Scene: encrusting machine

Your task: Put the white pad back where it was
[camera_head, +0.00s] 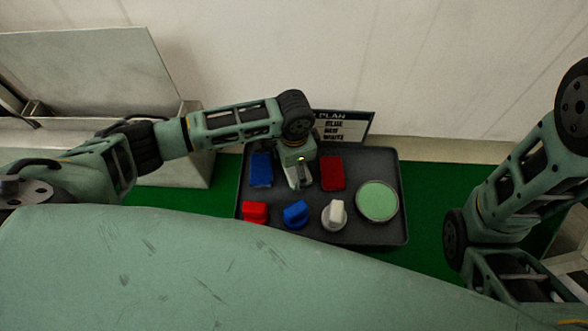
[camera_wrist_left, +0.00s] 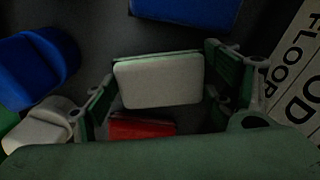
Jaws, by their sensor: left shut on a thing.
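My left gripper (camera_head: 300,178) is over the dark tray (camera_head: 355,236), between the blue pad (camera_head: 261,170) and the red pad (camera_head: 332,173). In the left wrist view it (camera_wrist_left: 158,92) is shut on the white pad (camera_wrist_left: 158,80), one finger on each side. The red pad (camera_wrist_left: 140,127) and blue pad (camera_wrist_left: 188,10) show on opposite sides of the white pad there. In the head view the gripper largely hides the white pad. I cannot tell whether the white pad touches the tray. My right arm shows at the right, but its gripper does not.
A red knob (camera_head: 255,212), blue knob (camera_head: 296,214), white knob (camera_head: 335,215) and round green disc (camera_head: 377,200) stand in the tray. A sign (camera_head: 345,127) stands behind it. A pale metal box (camera_head: 175,165) is at the left. Green surface (camera_head: 428,185) is clear right of the tray.

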